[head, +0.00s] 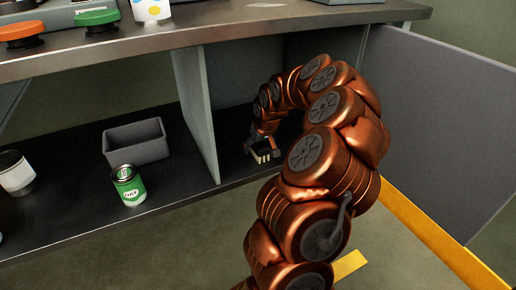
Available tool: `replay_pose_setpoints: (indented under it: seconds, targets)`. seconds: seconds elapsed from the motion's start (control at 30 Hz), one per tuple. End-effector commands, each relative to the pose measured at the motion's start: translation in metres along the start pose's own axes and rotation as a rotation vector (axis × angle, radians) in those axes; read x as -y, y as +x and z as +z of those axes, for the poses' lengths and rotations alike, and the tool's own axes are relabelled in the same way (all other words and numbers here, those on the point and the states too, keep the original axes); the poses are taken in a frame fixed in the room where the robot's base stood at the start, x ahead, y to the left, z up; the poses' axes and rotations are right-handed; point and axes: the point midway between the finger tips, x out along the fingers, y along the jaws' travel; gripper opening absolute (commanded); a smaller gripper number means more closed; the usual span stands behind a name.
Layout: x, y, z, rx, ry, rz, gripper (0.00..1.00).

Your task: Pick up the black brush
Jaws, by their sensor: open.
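My gripper (262,150) is small and dark in the head view, at the end of my copper arm. It is low in the right bay of the lower shelf, just right of the upright divider. It is open, with pale marks at its tips. I cannot make out the black brush for certain. My arm covers much of this bay, and the inside is dark. I cannot tell whether anything lies between or touches the fingers.
The divider (194,105) stands close left of my gripper. A grey bin (137,142) and a green-labelled can (129,186) stand in the left bay. The worktop (250,33) overhangs the shelf. A grey panel (440,125) stands at right, beside a yellow floor strip (430,238).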

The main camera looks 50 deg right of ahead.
Motion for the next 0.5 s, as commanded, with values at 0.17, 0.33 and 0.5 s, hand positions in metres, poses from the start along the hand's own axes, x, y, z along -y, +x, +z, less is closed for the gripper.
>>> replay_pose_setpoints:
  seconds: [0.17,0.33,0.5]
  targets:
    - [0.0004,0.0003,0.0003,0.001,-0.001,0.0,0.81]
    - [0.0005,0.0019,0.0011,0.001,-0.001,0.0,0.81]
    - [0.0007,0.0038,0.0019,0.002,-0.002,0.0,0.81]
